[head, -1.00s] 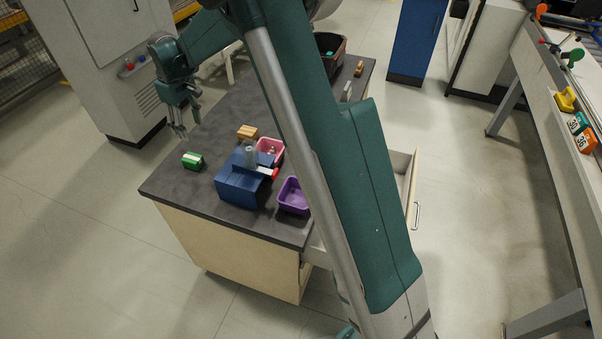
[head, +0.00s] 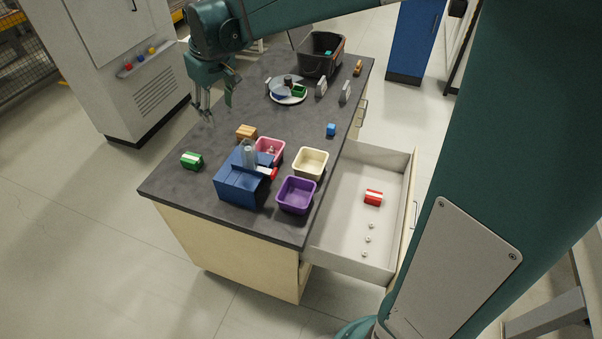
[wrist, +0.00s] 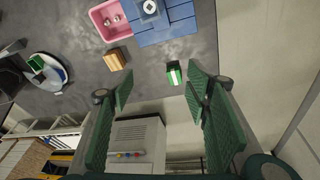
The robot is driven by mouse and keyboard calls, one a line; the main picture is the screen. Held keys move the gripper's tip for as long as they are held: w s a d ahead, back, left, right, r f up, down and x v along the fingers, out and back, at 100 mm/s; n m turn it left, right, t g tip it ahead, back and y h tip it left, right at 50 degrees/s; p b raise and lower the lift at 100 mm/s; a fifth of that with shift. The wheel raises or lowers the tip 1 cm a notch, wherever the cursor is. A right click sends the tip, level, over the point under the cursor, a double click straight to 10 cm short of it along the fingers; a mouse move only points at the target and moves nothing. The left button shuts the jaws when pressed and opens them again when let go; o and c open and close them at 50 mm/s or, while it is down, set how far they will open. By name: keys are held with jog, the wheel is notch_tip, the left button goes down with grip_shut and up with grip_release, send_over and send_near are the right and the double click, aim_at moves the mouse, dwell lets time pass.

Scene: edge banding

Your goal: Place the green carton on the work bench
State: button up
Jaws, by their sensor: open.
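The green carton (head: 192,160), with a white stripe, lies on the dark work bench (head: 290,125) near its left edge. The carton also shows in the wrist view (wrist: 173,74), near the bench edge and between the lines of my fingers. My gripper (head: 215,108) is open and empty, in the air near the bench's left side, beyond the carton. In the wrist view its green fingers (wrist: 162,90) are spread apart, with nothing between them. The gripper is not touching the carton.
Near the carton stand a blue machine (head: 240,185), a wooden block (head: 246,132), and pink (head: 277,160), cream (head: 311,174) and purple (head: 294,206) bins. A plate (head: 273,99) holds a green item. A drawer (head: 340,245) is open, with a red carton (head: 373,198) inside.

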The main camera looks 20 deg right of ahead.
jog(key=s+d+r+m+t, duration=0.15)
jog(key=s+d, duration=0.25)
jog(key=s, duration=0.5)
jog(key=s+d+r+m+t, duration=0.1)
jog(key=s+d+r, duration=0.15)
jog(key=s, duration=0.55)
jog(key=s+d+f+m+t, duration=0.1)
jog(key=s+d+f, duration=0.1)
jog(key=s, duration=0.5)
jog(key=s+d+f+m, duration=0.1)
jog(key=s+d+f, duration=0.2)
jog(key=s, duration=0.5)
jog(key=shift+s+f+m+t, duration=0.25)
jog(key=shift+s+m+t, duration=0.05)
jog(key=shift+m+t, duration=0.05)
jog(key=shift+c, duration=0.4)
